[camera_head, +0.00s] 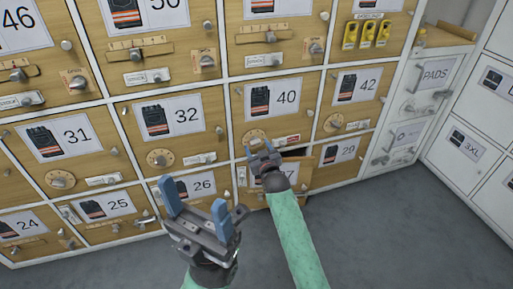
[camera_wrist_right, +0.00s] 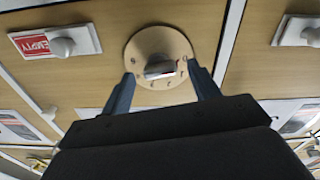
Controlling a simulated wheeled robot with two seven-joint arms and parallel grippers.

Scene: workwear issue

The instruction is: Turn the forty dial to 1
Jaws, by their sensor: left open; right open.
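The forty dial (camera_head: 254,136) is a round wooden disc with a grey knob on the front of the locker labelled 40. In the right wrist view the disc (camera_wrist_right: 146,44) and its knob (camera_wrist_right: 160,69) are seen close up, with small marks along the rim too small to read surely. My right gripper (camera_head: 257,147) is open in front of the dial. In the wrist view its blue fingertips (camera_wrist_right: 160,73) stand on either side of the knob, apart from it. My left gripper (camera_head: 196,201) is open and empty, away from the lockers, nearer the camera.
Numbered wooden lockers with knobs, latches and dials fill the wall. Below 40, a dark gap (camera_head: 294,153) shows above the front of the locker marked 37, partly hidden by my right arm. White cabinets (camera_head: 473,150) stand right. Grey floor (camera_head: 390,225) is clear.

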